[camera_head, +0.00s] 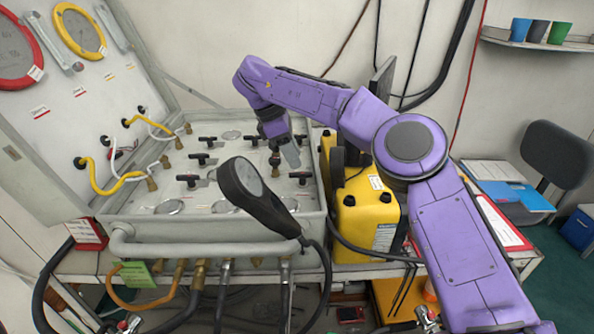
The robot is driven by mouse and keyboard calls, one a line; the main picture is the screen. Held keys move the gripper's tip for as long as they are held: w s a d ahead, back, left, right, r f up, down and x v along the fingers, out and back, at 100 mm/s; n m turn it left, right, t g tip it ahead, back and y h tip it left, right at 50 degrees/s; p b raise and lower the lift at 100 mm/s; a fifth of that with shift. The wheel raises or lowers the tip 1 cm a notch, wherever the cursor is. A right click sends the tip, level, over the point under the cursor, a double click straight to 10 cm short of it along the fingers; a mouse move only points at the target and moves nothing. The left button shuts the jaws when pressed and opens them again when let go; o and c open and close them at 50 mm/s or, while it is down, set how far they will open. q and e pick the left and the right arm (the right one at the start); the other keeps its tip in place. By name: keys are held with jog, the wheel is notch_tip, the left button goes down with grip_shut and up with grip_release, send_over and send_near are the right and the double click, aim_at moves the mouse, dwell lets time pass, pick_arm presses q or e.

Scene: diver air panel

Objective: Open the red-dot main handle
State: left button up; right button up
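The grey air panel (120,215) lies in an open case on the bench, with several black T-shaped handles on its face. My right arm comes in from the right, and my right gripper (283,153) points down over the panel's right part. It is right at a black handle (275,160) on a brass stem, which it partly covers. I cannot tell whether the fingers touch this handle or how far apart they are. Other handles stand nearby, such as one at the front left (188,180). I cannot make out a red dot on any handle. My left gripper is not in view.
A black handheld gauge (255,198) rises in front of the panel, with its cable to the right. A yellow box (365,215) stands right of the panel, under my arm. The open lid (60,110) with yellow and white hoses is at left. Hoses hang along the front.

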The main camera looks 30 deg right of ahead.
aim_at(301, 173)
jog(key=f, duration=0.1)
jog(key=d+f, duration=0.1)
jog(key=f, duration=0.2)
jog(key=shift+w+d+f, duration=0.25)
jog(key=shift+w+f, duration=0.05)
jog(key=shift+w, duration=0.1)
jog(key=shift+s+r, duration=0.1)
jog(key=shift+s, duration=0.3)
jog(key=shift+w, duration=0.1)
grip_shut()
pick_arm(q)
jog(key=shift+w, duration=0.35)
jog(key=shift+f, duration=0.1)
